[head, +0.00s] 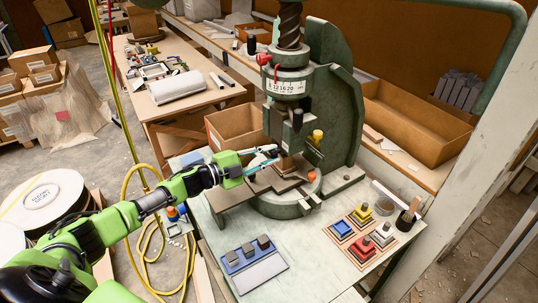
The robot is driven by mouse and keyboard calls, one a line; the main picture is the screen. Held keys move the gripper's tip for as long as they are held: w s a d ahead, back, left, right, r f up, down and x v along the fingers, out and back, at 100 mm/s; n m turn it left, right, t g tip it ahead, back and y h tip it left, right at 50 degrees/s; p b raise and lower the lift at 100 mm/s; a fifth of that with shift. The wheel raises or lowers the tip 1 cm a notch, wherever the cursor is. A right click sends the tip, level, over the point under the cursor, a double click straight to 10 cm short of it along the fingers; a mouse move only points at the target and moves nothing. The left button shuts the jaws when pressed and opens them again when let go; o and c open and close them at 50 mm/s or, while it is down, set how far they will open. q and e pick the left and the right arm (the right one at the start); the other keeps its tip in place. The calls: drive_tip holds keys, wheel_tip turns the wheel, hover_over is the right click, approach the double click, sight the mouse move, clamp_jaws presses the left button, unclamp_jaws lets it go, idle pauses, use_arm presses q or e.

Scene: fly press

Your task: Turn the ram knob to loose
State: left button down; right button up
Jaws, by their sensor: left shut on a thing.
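The green fly press (335,95) stands on the table with its ram (282,125) lowered over the base. Several knobs show on it: a red one (263,58) on the collar, a black one (297,117) on the ram, a yellow one (317,135) and an orange one (311,175) lower down. I cannot tell which is the ram knob or how it is set. My left gripper (272,157) reaches in from the left, beneath the ram, shut on a small block (287,163) there; its fingertips are partly hidden. My right gripper is not in view.
A blue tray (262,280) with several grey blocks lies in front of the press. Coloured dies (362,247) on wooden squares and a brush cup (407,220) are at the right. An open carton (222,142) stands behind my left gripper.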

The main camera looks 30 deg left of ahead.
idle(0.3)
use_arm(q)
drive_tip(key=c, duration=1.8)
unclamp_jaws()
drive_tip(key=shift+s+a, duration=0.3)
drive_tip(key=shift+s, duration=0.15)
drive_tip(key=v, duration=1.1)
